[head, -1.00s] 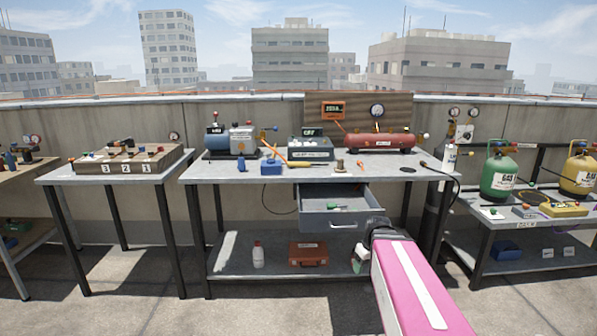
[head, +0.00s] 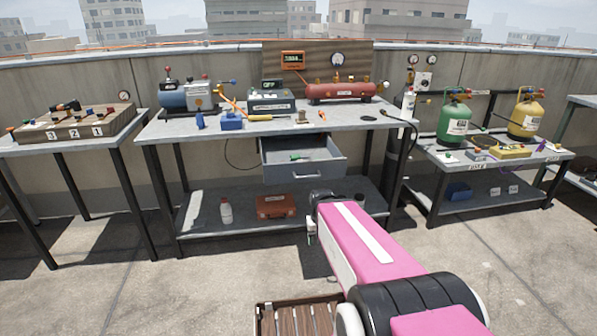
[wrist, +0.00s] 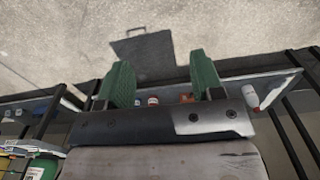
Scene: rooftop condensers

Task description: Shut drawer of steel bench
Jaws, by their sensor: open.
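The steel bench (head: 250,126) stands ahead with its grey drawer (head: 305,172) pulled open towards me under the right half of the top. A green-handled tool (head: 300,157) lies inside the drawer. My pink arm reaches forward from the lower right, and its end is just below and in front of the drawer front, apparently clear of it. The fingers are mostly hidden by the arm in the head view. In the wrist view my gripper (wrist: 163,82) has its two green fingers wide apart with nothing between them. I cannot make out the drawer in the wrist view.
The lower shelf holds a white bottle (head: 226,210) and a red toolbox (head: 276,206). A red tank (head: 342,92) and a blue compressor (head: 186,98) stand on top. Green (head: 455,122) and yellow (head: 526,116) cylinders stand right. The concrete floor before the bench is mostly clear.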

